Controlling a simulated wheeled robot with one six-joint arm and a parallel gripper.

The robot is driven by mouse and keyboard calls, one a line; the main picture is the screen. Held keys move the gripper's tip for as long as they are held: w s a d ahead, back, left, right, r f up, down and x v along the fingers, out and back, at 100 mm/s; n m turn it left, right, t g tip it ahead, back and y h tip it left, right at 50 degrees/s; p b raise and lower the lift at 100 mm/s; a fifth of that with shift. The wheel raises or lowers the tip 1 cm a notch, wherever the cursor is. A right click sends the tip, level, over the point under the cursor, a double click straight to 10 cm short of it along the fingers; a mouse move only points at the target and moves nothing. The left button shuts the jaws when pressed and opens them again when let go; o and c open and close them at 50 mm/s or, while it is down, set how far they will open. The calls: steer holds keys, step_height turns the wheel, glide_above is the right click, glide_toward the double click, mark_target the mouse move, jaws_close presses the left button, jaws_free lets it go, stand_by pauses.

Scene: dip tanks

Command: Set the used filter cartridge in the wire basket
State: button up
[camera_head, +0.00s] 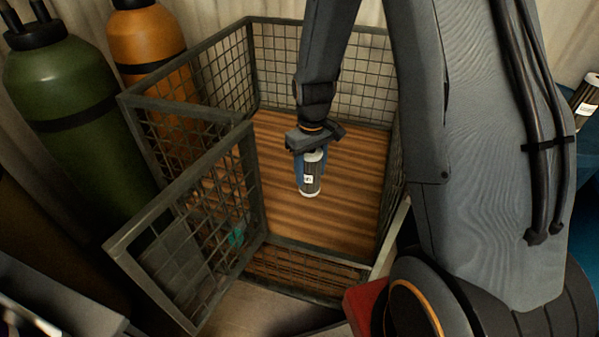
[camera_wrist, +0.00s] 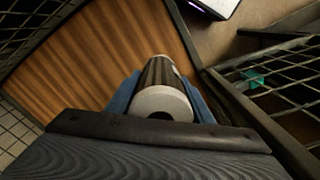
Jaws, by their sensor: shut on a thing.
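The used filter cartridge (camera_head: 312,178) is a dark pleated cylinder with white end caps and a white label. My gripper (camera_head: 311,158) is shut on it, with blue fingers on its sides. The cartridge hangs roughly upright inside the outline of the wire basket (camera_head: 185,85), above its brown slatted floor. I cannot tell how high it is above that floor. In the wrist view the cartridge (camera_wrist: 162,95) shows its near white end with a round hole, between the blue fingers (camera_wrist: 160,95). The basket floor (camera_wrist: 105,50) lies beyond it.
A mesh gate (camera_head: 195,225) stands swung out at the basket's front left. Green (camera_head: 70,110) and orange (camera_head: 147,45) gas cylinders stand left of the basket. A teal object (camera_head: 236,237) shows through the gate. Another dark cylinder with a label (camera_head: 586,97) stands by a blue surface at far right.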

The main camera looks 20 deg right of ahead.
mark_target(309, 179)
steer(key=f+b, duration=0.1)
steer(key=f, duration=0.1)
steer(key=w+f+n+b, duration=0.1)
steer(key=f+b, duration=0.1)
steer(key=f+n+b, duration=0.1)
steer(key=f+b, duration=0.1)
steer(key=shift+w+d+f, duration=0.2)
steer(key=shift+w+f, duration=0.1)
steer(key=shift+f, duration=0.1)
steer(key=shift+f+b, duration=0.3)
steer(key=shift+f, duration=4.75)
steer(key=o, duration=1.3)
steer(key=shift+f, duration=0.1)
step_height(309, 179, up, 12)
steer(key=s+d+r+m, duration=0.2)
steer(key=s+r, duration=0.2)
steer(key=s, duration=0.2)
steer(key=s+d+r+m, duration=0.1)
steer(key=s+r+m, duration=0.2)
steer(key=s+r, duration=0.2)
steer(key=s+d+r+m, duration=0.2)
steer(key=s+r, duration=0.3)
steer(key=s, duration=0.3)
steer(key=shift+s+d+r+m, duration=0.2)
steer(key=shift+d+m, duration=0.15)
steer(key=shift+m, duration=0.25)
